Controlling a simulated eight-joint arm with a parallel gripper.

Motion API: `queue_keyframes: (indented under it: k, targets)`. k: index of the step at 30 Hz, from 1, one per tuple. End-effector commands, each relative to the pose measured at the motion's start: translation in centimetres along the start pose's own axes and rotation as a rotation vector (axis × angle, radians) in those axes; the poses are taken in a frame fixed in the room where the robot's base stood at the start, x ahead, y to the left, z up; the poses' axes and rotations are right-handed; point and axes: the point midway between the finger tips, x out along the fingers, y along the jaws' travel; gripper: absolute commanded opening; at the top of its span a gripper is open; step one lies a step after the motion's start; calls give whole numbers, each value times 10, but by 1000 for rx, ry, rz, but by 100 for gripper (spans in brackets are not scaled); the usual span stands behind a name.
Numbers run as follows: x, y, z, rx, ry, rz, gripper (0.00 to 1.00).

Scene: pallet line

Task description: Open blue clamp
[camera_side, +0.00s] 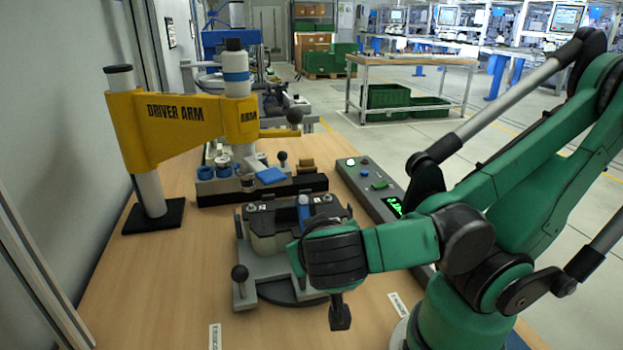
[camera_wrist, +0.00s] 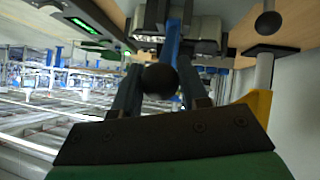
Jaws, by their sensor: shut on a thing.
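The blue clamp (camera_side: 304,207) stands on the grey fixture, its blue lever upright against the front of a dark block. In the wrist view the blue lever (camera_wrist: 172,42) runs between my fingers, with a black ball knob (camera_wrist: 160,81) at its near end. My gripper (camera_wrist: 163,92) has one finger on each side of the lever and is shut on it. In the side view my gripper (camera_side: 299,244) is at the front of the fixture, mostly hidden behind my wrist. The exact contact is hidden by the knob.
The grey fixture (camera_side: 273,268) has a black-knobbed lever (camera_side: 240,274) at its left. A yellow driver arm (camera_side: 170,125) stands behind it, near a parts rack (camera_side: 225,190). A control box (camera_side: 377,188) with green display is to the right. The front-left wooden tabletop (camera_side: 160,290) is clear.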

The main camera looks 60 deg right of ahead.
Motion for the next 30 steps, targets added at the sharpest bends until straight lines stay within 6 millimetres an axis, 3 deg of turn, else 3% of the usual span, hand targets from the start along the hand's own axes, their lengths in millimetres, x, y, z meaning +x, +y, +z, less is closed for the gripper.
queue_keyframes:
  k: [13, 30]
  targets:
    - [-2, -3, 15, 27, 144, 29, 0]
    - [-1, -3, 19, 35, 182, 38, 0]
